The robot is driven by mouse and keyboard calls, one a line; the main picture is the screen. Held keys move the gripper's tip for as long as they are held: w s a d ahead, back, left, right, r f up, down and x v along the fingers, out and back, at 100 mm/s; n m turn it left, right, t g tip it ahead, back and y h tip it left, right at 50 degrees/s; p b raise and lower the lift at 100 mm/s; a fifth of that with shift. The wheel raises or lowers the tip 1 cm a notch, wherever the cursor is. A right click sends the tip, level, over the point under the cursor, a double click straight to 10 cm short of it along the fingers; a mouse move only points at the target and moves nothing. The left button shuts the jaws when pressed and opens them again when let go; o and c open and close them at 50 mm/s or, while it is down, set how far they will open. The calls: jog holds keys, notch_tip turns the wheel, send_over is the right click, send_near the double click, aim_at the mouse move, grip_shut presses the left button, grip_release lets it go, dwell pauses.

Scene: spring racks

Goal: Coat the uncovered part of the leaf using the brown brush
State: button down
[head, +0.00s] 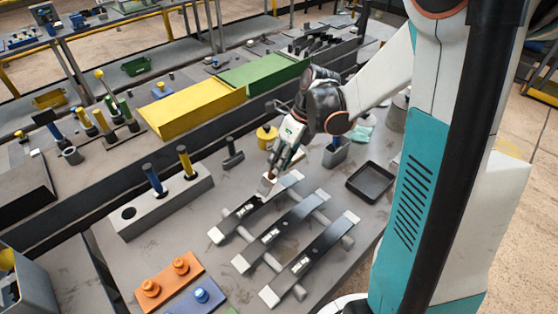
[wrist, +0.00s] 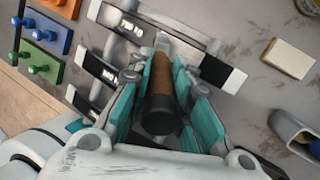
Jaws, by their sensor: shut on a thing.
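My gripper (head: 275,168) is shut on the brown brush, whose brown handle (wrist: 160,80) with a dark butt end lies between the teal finger pads in the wrist view. The brush tip points down at the farthest of three leaves (head: 232,221). This leaf is a dark bar with pale ends and a small label, and also shows in the wrist view (wrist: 200,61). The bristles (head: 267,186) are at or just above its upper half; I cannot tell whether they touch. The middle leaf (head: 292,223) and the near leaf (head: 322,247) lie parallel, dark with pale ends.
A grey block (head: 170,207) holds blue- and yellow-handled tools and has one empty hole. A dark tray (head: 371,181), a yellow pot (head: 266,138) and a pale block (wrist: 291,58) stand nearby. Orange (head: 168,281) and blue (head: 197,298) knobbed plates lie at the front.

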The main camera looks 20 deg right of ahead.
jog(key=shift+f+b, duration=0.4)
jog(key=shift+f, duration=0.15)
jog(key=shift+w+d+b, duration=0.55)
jog(key=shift+w+d, duration=0.5)
jog(key=shift+d, duration=2.25)
jog(key=shift+s+a, duration=0.35)
jog(key=shift+a, duration=0.75)
jog(key=shift+s+a, duration=0.4)
jog(key=shift+a, duration=0.7)
jog(key=shift+s+a, duration=0.35)
jog(key=shift+a, duration=0.75)
jog(key=shift+w+d+r+p, duration=0.1)
jog(key=shift+r+p, duration=0.85)
jog(key=shift+r, duration=0.55)
jog(key=shift+d+r+p, duration=0.1)
jog(key=shift+r+p, duration=0.85)
jog(key=shift+r, duration=0.5)
